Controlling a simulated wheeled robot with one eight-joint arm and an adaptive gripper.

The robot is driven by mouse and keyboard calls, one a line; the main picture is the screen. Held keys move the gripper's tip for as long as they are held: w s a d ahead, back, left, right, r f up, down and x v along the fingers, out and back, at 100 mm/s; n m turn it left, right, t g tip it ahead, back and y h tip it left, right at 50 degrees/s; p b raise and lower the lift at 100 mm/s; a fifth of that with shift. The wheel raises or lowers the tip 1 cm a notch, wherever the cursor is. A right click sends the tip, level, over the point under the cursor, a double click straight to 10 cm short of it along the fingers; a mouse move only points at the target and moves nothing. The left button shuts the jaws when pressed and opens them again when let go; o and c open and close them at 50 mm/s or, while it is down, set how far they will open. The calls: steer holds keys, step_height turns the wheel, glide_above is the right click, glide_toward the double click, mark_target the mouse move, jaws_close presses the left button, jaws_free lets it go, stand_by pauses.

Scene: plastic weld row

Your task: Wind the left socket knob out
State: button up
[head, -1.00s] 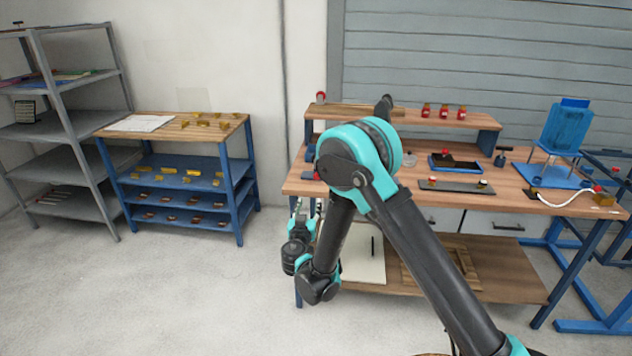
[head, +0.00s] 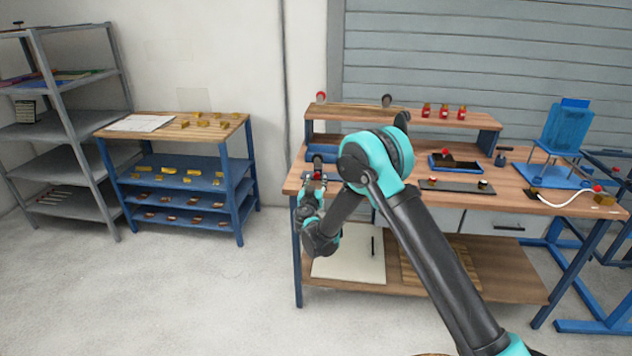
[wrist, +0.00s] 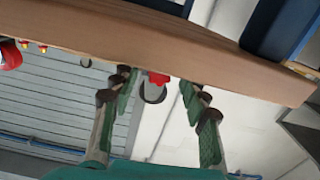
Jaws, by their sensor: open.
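My gripper (head: 313,183) is at the left front of the workbench, partly overlapping things behind it. In the wrist view my gripper (wrist: 158,84) is open, its two fingers apart. A small red part (wrist: 158,78) with a dark ring shows between the fingertips; I cannot tell how far beyond them it is. A dark plate (head: 457,187) on the bench carries two small knobs, the left one (head: 432,181) reddish and pale. A small red part (head: 318,176) also shows beside my gripper. Which of these is the left socket knob is not clear.
The workbench (head: 400,185) has a raised shelf (head: 380,115) holding several red jars (head: 445,111). A dark tray (head: 455,163) and a blue stand (head: 553,175) are farther right. In the wrist view a wooden board (wrist: 150,35) lies close. Floor to the left is clear.

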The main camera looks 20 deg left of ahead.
steer(key=shift+w+a, duration=0.1)
steer(key=shift+w, duration=0.3)
jaws_close()
steer(key=shift+n, duration=2.2)
jaws_free()
steer(key=shift+s, duration=0.1)
